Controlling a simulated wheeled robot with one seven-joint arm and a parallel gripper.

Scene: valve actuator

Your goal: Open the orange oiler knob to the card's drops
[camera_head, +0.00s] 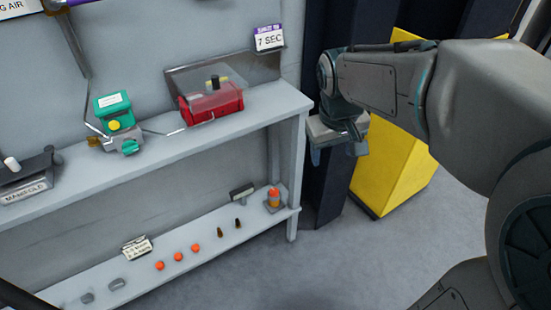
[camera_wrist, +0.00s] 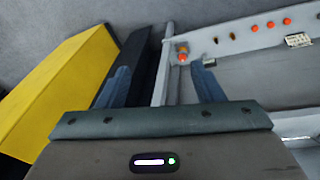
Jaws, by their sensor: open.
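The oiler (camera_head: 274,197), a small upright part with an orange top, stands at the right end of the lower shelf. It also shows in the wrist view (camera_wrist: 183,56), between and beyond my fingers. A small white card (camera_head: 137,247) with print too small to read stands on the lower shelf, and also shows in the wrist view (camera_wrist: 298,39). A dark plate (camera_head: 242,190) with a pale face is near the oiler. My gripper (camera_head: 338,153) is open and empty, right of the shelf end, above and apart from the oiler. Its two fingers show in the wrist view (camera_wrist: 161,75).
Several orange knobs (camera_head: 178,256) and two dark pegs (camera_head: 237,223) line the lower shelf. The upper shelf (camera_head: 272,105) holds a red box (camera_head: 212,102) and a green-topped valve (camera_head: 115,112). A "7 SEC" card (camera_head: 269,39) is above. A yellow block (camera_head: 395,165) stands behind my gripper.

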